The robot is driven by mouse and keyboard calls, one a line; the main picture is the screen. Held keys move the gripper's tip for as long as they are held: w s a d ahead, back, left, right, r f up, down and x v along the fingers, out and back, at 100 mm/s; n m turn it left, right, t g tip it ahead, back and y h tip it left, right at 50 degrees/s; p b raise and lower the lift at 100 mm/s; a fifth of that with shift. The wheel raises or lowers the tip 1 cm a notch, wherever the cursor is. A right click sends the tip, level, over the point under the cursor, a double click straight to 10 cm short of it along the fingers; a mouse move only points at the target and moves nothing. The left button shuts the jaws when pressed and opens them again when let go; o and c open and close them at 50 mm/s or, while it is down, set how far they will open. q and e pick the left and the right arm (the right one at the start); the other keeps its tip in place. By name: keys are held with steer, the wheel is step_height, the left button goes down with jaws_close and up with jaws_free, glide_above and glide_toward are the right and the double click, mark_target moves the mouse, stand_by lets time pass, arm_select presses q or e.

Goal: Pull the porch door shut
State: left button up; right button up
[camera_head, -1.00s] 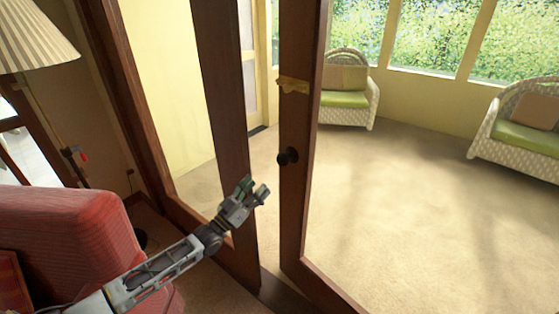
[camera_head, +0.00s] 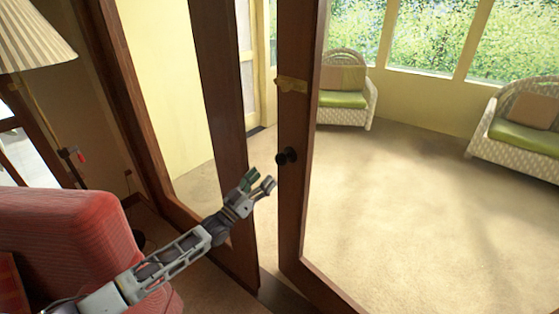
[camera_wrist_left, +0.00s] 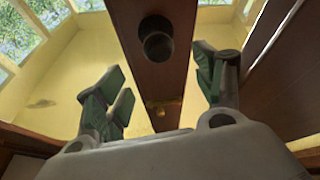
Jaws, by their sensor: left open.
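The porch door (camera_head: 291,220) is a dark wood frame with a large pane, standing ajar with a gap on its left. Its dark round knob (camera_head: 286,156) is on the door's edge stile, below a brass plate (camera_head: 291,85). My left gripper (camera_head: 260,182) is open and empty, just left of and below the knob, apart from it. In the left wrist view the knob (camera_wrist_left: 157,46) is ahead, between the lines of the two open green-padded fingers (camera_wrist_left: 160,90), beyond their tips. My right gripper is not in view.
A fixed dark wood post (camera_head: 222,90) stands left of the gap. A red armchair (camera_head: 75,240) and a lamp with a pleated shade (camera_head: 35,38) are at the left. Wicker chairs (camera_head: 345,100) stand on the porch beyond, with open carpet between.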

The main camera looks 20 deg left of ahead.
mark_target(278, 161)
arm_select(q)
steer(key=shift+x, duration=2.45)
steer(key=shift+b+x, duration=0.45)
steer(key=shift+x, duration=1.45)
steer(key=shift+w+d+r, duration=0.25)
steer(key=shift+w+d, duration=0.05)
steer(key=shift+w, duration=0.3)
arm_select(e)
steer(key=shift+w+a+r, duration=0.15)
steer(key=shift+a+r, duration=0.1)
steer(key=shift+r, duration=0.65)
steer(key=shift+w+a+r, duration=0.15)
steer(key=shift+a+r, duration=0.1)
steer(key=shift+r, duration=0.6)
arm_select(q)
steer(key=shift+c, duration=0.4)
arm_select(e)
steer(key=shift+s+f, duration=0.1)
arm_select(q)
steer(key=c, duration=1.4)
